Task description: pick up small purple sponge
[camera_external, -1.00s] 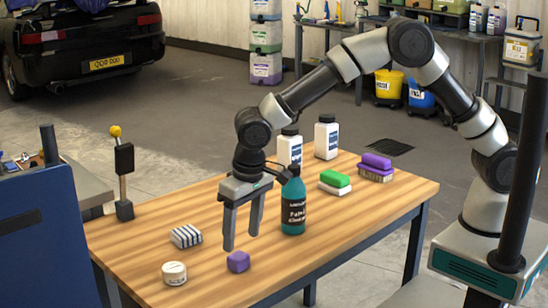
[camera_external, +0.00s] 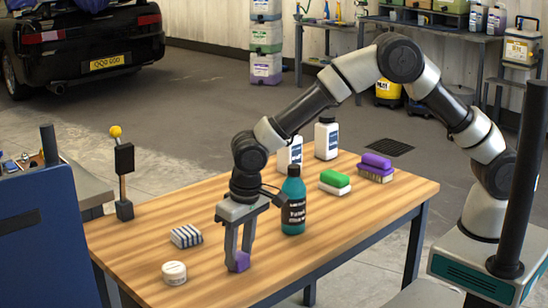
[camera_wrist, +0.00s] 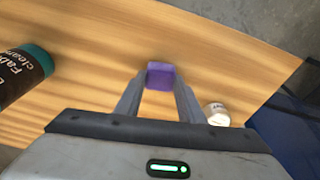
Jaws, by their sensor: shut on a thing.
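The small purple sponge (camera_external: 239,262) is a little block on the wooden table, near its front edge. My gripper (camera_external: 238,262) points down over it, with its fingers closed on its sides. In the wrist view the sponge (camera_wrist: 161,75) sits between the two fingertips (camera_wrist: 160,88). I cannot tell whether it is touching the table or just off it.
A teal bottle (camera_external: 293,203) stands close to the right of my gripper. A striped block (camera_external: 186,236) and a white jar (camera_external: 174,273) are to the left. White bottles (camera_external: 326,139), a green-and-white sponge (camera_external: 335,182) and a purple-topped brush (camera_external: 375,168) stand farther back on the table (camera_external: 350,222).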

